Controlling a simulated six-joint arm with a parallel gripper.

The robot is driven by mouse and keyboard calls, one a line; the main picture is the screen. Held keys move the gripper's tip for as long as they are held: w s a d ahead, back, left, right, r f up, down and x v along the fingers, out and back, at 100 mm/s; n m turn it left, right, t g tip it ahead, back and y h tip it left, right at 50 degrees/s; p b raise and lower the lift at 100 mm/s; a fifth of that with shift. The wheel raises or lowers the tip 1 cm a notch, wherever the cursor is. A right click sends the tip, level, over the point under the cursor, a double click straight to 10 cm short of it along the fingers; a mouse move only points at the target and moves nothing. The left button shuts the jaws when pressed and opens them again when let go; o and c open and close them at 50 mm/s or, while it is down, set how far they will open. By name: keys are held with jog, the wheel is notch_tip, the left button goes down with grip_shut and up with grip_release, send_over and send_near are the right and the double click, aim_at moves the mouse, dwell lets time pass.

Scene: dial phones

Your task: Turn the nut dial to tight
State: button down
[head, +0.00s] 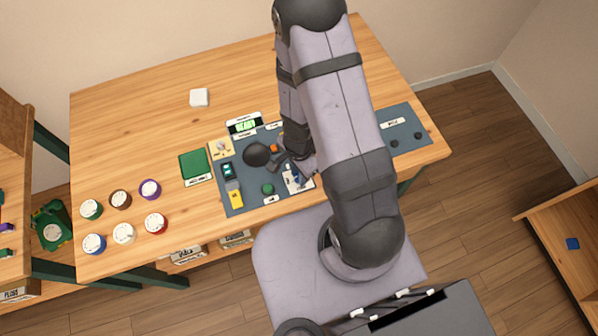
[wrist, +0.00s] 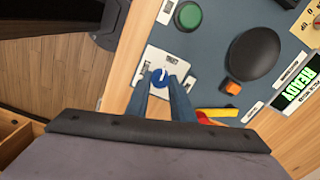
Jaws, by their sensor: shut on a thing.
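The nut dial (wrist: 159,79) is a small blue knob with a white mark, on a white plate (wrist: 172,58) with a small black-lettered label at its far side. The plate also shows in the head view (head: 291,184), at the front of the grey panel, partly hidden by my arm. My gripper (wrist: 160,87) is shut on the dial, one finger on each side of it. The fingers and my wrist hide part of the dial, and its exact setting is too small to read.
On the panel (wrist: 215,45) a green button (wrist: 187,16), a black dome (wrist: 254,53) and an orange block (wrist: 232,87) stand near my gripper. A lit READY display (wrist: 300,82) is at the panel's edge. Several colored dials (head: 150,189) stand on the table's left.

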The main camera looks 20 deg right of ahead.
dwell(0.3)
jog(key=c, duration=1.5)
grip_release()
jog(key=shift+c, duration=0.2)
jog(key=shift+r, duration=0.2)
notch_tip(320, 180, up, 7)
jog(key=p, duration=0.7)
